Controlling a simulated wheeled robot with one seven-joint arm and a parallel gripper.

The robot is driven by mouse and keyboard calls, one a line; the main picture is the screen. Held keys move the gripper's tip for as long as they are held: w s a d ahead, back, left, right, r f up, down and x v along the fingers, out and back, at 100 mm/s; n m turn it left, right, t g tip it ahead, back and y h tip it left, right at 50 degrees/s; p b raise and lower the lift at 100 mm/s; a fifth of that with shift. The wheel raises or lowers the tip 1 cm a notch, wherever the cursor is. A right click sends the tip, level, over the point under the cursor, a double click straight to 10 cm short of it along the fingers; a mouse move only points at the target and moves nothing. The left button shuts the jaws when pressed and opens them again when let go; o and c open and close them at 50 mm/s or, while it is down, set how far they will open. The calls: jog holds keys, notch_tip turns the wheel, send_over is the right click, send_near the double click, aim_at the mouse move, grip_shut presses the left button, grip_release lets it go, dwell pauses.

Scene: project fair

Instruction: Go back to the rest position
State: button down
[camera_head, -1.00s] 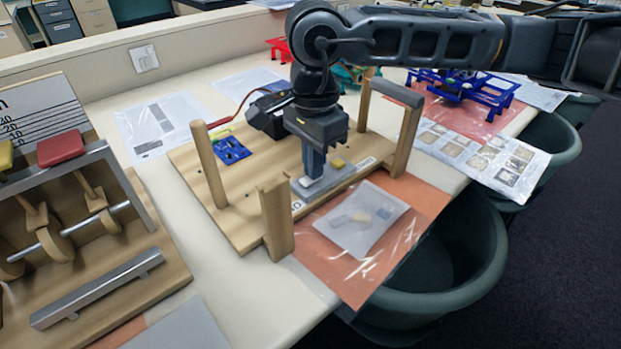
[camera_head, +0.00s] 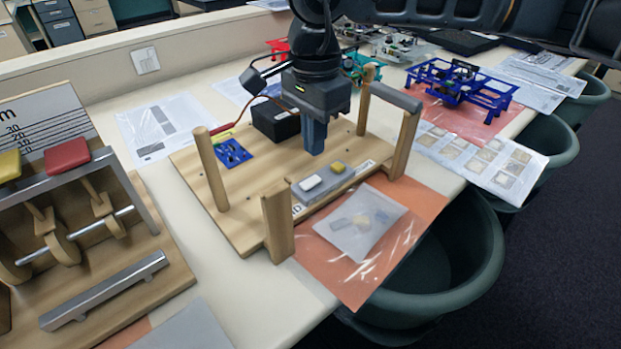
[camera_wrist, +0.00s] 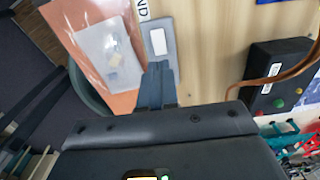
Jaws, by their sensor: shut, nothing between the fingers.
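My gripper (camera_head: 315,138) is shut and empty, fingers pointing down above the wooden board (camera_head: 238,188). It hangs a little above and behind the grey switch block (camera_head: 324,184), apart from it. The block carries a white key (camera_head: 311,183) and a yellow key (camera_head: 337,167). In the wrist view, the shut fingers (camera_wrist: 157,72) show just below the white key (camera_wrist: 158,42); the yellow key is hidden there. My arm runs along the top of the head view.
Wooden posts (camera_head: 207,170) and a grey-topped handle frame (camera_head: 395,97) rise from the board around my gripper. A black box (camera_head: 273,122) with a red wire stands behind. A lever apparatus (camera_head: 75,215) is at left, blue frames (camera_head: 462,85) at right. Green chairs line the table edge.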

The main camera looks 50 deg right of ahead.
jog(key=shift+r, duration=0.45)
dwell(0.3)
